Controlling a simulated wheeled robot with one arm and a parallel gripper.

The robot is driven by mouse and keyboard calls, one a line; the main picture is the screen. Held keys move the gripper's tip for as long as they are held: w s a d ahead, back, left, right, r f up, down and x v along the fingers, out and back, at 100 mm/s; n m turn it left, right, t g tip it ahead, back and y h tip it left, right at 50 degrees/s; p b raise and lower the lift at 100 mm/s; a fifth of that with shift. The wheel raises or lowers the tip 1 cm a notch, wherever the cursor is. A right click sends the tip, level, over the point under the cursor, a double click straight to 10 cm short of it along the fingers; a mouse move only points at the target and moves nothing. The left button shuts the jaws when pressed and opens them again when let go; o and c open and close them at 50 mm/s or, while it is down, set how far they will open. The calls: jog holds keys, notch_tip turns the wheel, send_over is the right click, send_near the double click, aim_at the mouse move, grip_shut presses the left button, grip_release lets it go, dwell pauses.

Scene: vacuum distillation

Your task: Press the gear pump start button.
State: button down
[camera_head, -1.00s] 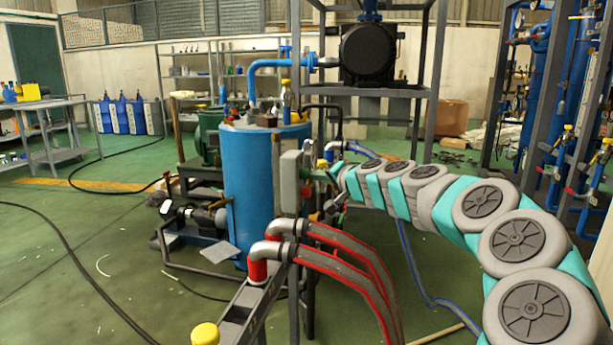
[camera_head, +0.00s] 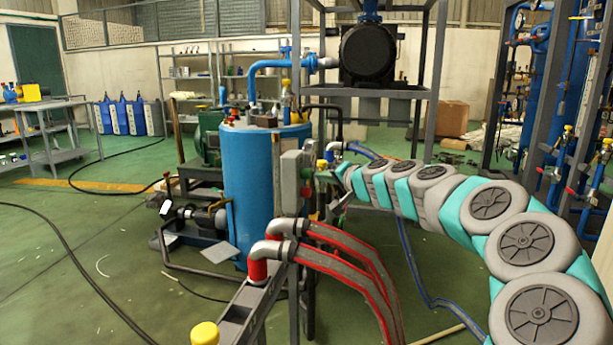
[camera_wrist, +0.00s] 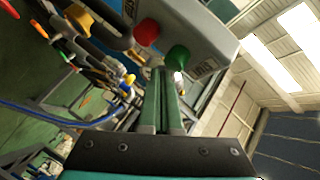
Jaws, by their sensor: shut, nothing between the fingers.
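A grey control box (camera_head: 290,178) stands on a post in front of the blue tank. It carries a green button (camera_head: 305,173) and a red button (camera_head: 306,191). In the wrist view the box (camera_wrist: 205,32) fills the upper middle, with the red button (camera_wrist: 146,32) left of the green button (camera_wrist: 178,57). My gripper (camera_wrist: 161,72) is shut and empty. Its fingertips appear just below the green button in the picture; I cannot tell whether they touch it. In the head view my gripper is small and partly hidden among the fittings beside the box.
The blue tank (camera_head: 262,190) stands behind the box. Red-and-grey pipes (camera_head: 345,250) run below my arm. A dark metal frame (camera_head: 436,80) rises behind my arm. Open green floor (camera_head: 70,260) lies at the left.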

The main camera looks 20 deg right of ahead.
jog(key=s+d+b, duration=0.1)
jog(key=s+d, duration=0.2)
jog(key=d, duration=0.2)
jog(key=shift+s, duration=0.2)
dwell(0.8)
